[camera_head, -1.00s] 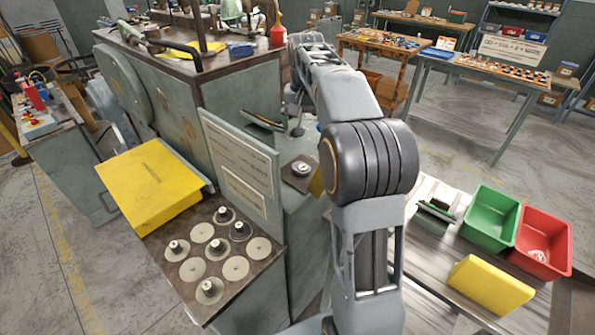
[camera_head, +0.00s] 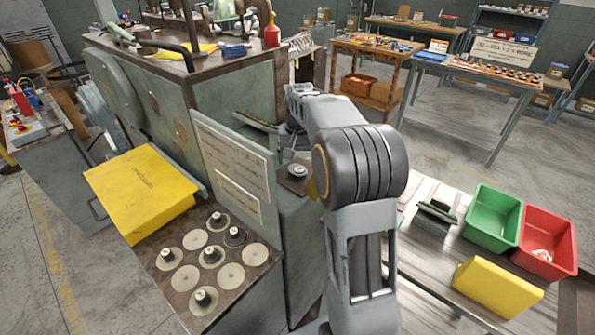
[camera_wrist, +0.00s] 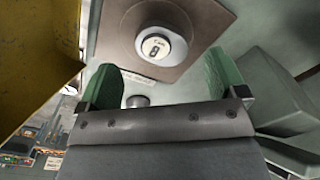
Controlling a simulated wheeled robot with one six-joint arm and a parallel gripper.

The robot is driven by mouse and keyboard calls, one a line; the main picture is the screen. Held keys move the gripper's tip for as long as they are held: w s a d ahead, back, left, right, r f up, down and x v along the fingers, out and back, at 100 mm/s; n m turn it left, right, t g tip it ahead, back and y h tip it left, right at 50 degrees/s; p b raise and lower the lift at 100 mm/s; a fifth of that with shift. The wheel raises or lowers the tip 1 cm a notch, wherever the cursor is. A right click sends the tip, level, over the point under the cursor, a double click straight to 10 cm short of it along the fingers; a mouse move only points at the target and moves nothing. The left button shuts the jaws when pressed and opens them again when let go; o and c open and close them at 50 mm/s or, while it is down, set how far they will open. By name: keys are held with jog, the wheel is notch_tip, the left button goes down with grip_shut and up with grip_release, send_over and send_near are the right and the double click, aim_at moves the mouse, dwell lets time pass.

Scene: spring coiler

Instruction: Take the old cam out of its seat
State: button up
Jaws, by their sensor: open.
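The old cam appears to be the round, pale-topped disc with a dark mark (camera_wrist: 160,45) in the wrist view. It sits on a brown square plate (camera_wrist: 205,18). In the head view the cam (camera_head: 298,171) shows small, just left of my arm, on the machine's low ledge. My gripper (camera_wrist: 158,80) is open, with green-padded fingers apart and nothing between them that I can see held. The cam lies beyond the fingertips, roughly centred between them, apart from both. In the head view my arm hides the gripper.
A labelled upright panel (camera_head: 232,170) stands left of the cam. A board with several discs, some with posts (camera_head: 170,288), and a yellow box (camera_head: 140,193) lie further left. Green (camera_head: 493,218) and red (camera_head: 546,242) bins stand right. A yellow surface (camera_wrist: 35,60) is close left in the wrist view.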

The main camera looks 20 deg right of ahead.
aim_at(298, 169)
jog(key=shift+f, duration=1.95)
jog(key=c, duration=1)
jog(key=shift+c, duration=0.4)
jog(key=shift+r, duration=0.2)
